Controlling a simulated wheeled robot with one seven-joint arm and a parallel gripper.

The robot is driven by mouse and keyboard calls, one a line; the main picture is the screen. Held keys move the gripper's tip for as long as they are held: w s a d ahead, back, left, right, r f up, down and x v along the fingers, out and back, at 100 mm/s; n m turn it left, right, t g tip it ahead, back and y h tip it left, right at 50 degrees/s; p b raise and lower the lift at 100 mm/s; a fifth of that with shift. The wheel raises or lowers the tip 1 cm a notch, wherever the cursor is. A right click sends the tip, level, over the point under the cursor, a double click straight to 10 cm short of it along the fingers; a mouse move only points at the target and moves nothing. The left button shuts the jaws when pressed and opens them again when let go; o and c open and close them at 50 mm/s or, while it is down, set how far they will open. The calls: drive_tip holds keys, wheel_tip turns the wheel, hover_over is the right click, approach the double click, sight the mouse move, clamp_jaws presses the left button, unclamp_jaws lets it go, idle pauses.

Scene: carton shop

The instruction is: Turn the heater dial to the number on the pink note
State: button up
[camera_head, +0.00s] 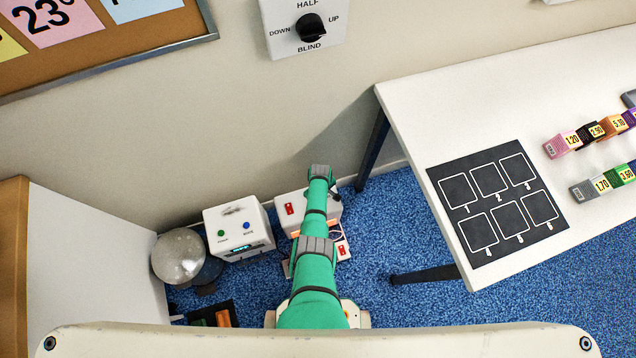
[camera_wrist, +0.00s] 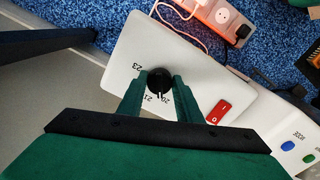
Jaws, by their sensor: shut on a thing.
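The pink note (camera_head: 58,22) is pinned on the board at the upper left and reads 23°; its top is cut off. The heater (camera_head: 291,199) is a white box with a red switch on the floor by the wall, partly covered by my arm. In the wrist view the heater's top (camera_wrist: 190,60) shows a black round dial (camera_wrist: 158,77) with printed numbers beside it, 23 among them. My gripper (camera_wrist: 157,88) is shut on the dial, one finger on each side. The dial's exact pointing is too small to tell.
A white table (camera_head: 420,95) stands at the right. A blind switch (camera_head: 311,27) is on the wall.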

drive_tip(key=shift+s+a+f, duration=0.2)
drive_tip(key=shift+s, duration=0.25)
drive_tip(key=o, duration=1.1)
drive_tip(key=shift+w, duration=0.1)
drive_tip(key=shift+c, duration=0.2)
drive_tip(key=shift+w+r, duration=0.15)
drive_tip(key=shift+w+r, duration=0.1)
drive_tip(key=shift+w, duration=0.05)
drive_tip(key=shift+w+d+r, duration=0.1)
drive_tip(key=shift+r, duration=0.45)
wheel_tip(320, 180, up, 10)
drive_tip(key=shift+s+f, duration=0.25)
